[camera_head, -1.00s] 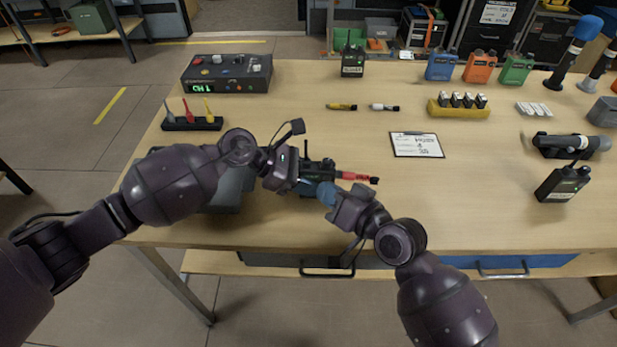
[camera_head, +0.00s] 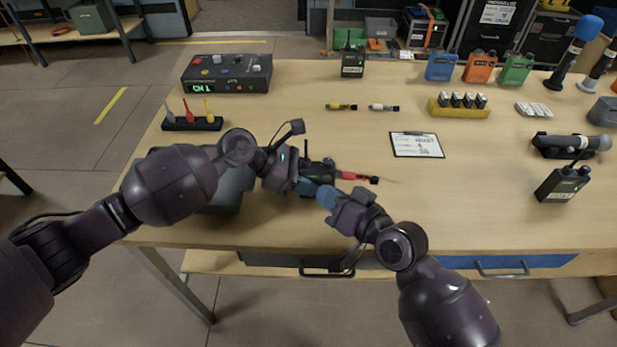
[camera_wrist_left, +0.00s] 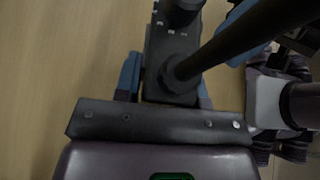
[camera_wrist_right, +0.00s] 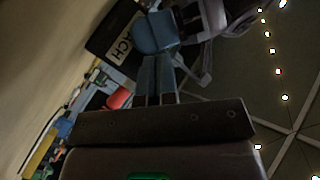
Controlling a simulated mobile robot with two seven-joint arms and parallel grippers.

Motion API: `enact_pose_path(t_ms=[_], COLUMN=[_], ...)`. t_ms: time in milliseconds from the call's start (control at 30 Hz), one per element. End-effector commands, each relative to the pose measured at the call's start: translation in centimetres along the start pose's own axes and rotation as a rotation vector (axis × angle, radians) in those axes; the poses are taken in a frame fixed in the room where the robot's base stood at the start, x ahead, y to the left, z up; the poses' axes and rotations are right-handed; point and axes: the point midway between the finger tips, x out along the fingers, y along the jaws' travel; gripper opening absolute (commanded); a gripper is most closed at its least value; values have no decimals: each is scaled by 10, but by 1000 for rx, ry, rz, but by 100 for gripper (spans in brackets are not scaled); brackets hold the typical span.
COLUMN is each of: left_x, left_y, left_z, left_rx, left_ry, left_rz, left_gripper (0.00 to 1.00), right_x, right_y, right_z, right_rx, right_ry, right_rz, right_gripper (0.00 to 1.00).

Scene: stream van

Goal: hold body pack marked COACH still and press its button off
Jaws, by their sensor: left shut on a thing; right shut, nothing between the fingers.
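The body pack marked COACH (camera_wrist_right: 121,47) is dark, with a white label readable in the right wrist view. In the head view it (camera_head: 318,167) is partly hidden behind my grippers, above the table's front part. My left gripper (camera_head: 303,184) is shut on the pack; the left wrist view shows its blue fingers on both sides of the dark body (camera_wrist_left: 172,72). My right gripper (camera_head: 328,197) is shut and empty, its fingertips close beside the pack and left gripper. I cannot tell whether they touch. The pack's button is hidden.
A red-tipped cable or marker (camera_head: 360,177) lies just right of the pack. A grey box (camera_head: 232,188) sits under my left arm. The table's middle is mostly clear.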

Motion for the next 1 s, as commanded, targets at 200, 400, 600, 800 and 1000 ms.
enact_pose_path(t_ms=[200, 400, 600, 800, 1000], left_x=[1, 1, 1, 1, 1], left_y=[-1, -1, 0, -1, 0], left_z=[-2, -2, -2, -2, -2], left_rx=[-2, -2, -2, -2, -2], left_ry=[2, 2, 2, 2, 2], left_rz=[-2, -1, -1, -1, -1], left_gripper=[10, 10, 10, 10, 10], right_x=[-1, -5, -16, -27, -38], right_y=[0, -2, -11, -19, -27], right_z=[1, 5, 13, 21, 28], right_rx=[1, 1, 0, 0, 1], right_ry=[-1, -1, -1, -1, -1], right_rz=[1, 1, 1, 1, 1], right_gripper=[0, 0, 0, 0, 0])
